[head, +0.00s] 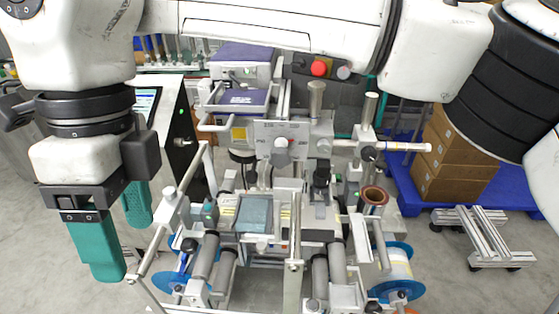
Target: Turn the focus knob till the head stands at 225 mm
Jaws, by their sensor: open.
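My gripper (122,250) hangs at the left of the head view, its two teal fingers apart and nothing between them. It is left of the film machine and clear of it. A grey plate (262,130) with small scale markings stands upright at the middle of the machine, below the purple-topped head unit (240,72). I cannot tell which is the focus knob. The scale reading is too small to read.
A red button (319,68) is on a dark box behind. Blue-rimmed reels (398,268) and metal rollers (206,256) fill the machine's lower part. A slanted rail (152,252) stands just right of my gripper. Brown cartons (455,165) sit on a blue pallet (400,190) at right.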

